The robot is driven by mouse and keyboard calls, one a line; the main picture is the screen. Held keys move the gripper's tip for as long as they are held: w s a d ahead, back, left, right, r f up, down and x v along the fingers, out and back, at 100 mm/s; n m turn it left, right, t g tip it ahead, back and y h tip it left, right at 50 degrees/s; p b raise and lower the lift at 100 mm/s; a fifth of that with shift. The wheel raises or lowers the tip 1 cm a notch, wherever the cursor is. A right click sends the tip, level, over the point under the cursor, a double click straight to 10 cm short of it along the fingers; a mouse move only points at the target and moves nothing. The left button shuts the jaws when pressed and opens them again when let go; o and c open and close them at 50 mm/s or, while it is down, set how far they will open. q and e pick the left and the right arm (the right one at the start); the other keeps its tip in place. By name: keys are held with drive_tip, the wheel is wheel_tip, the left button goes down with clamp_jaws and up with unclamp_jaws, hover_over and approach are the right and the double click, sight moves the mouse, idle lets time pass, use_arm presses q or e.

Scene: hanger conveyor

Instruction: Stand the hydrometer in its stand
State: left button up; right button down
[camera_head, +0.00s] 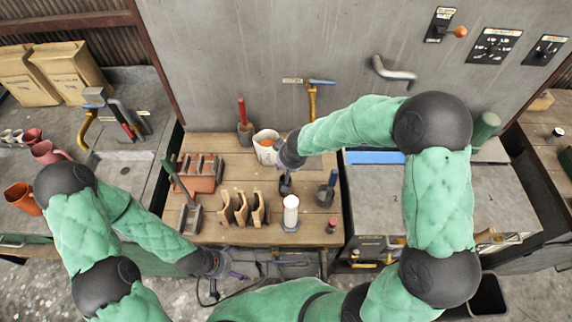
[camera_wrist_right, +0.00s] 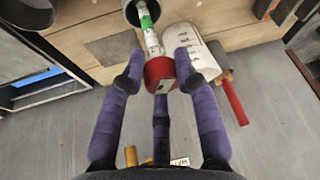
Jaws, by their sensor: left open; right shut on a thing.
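My right gripper (camera_head: 285,172) points down over the middle of the wooden table. In the right wrist view its purple fingers (camera_wrist_right: 160,80) are shut around the red end (camera_wrist_right: 158,70) of a slim clear tube with a pale scale and a green band, apparently the hydrometer (camera_wrist_right: 148,35). The tube's other end reaches a pale round rim (camera_wrist_right: 140,10) at the picture's top; I cannot tell whether it is inside it. In the head view the hydrometer is not clear behind my gripper. A dark holder (camera_head: 285,188) shows just below the gripper. My left gripper (camera_head: 228,266) is open and empty before the table's front edge.
A white pot (camera_head: 265,146) stands close behind my right gripper, beside a red-handled tool (camera_head: 241,110). A white cylinder (camera_head: 291,208), a dark holder with a blue-topped tool (camera_head: 327,190) and a wooden rack (camera_head: 241,208) stand nearby.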

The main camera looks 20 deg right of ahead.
drive_tip(key=shift+f, duration=0.15)
drive_tip(key=c, duration=0.9)
unclamp_jaws()
drive_tip(key=shift+r, duration=0.2)
drive_tip(key=shift+r, duration=0.3)
drive_tip(key=p+v, duration=0.2)
drive_tip(key=v, duration=0.9)
drive_tip(key=shift+s+r, duration=0.2)
drive_tip(key=shift+s, duration=0.1)
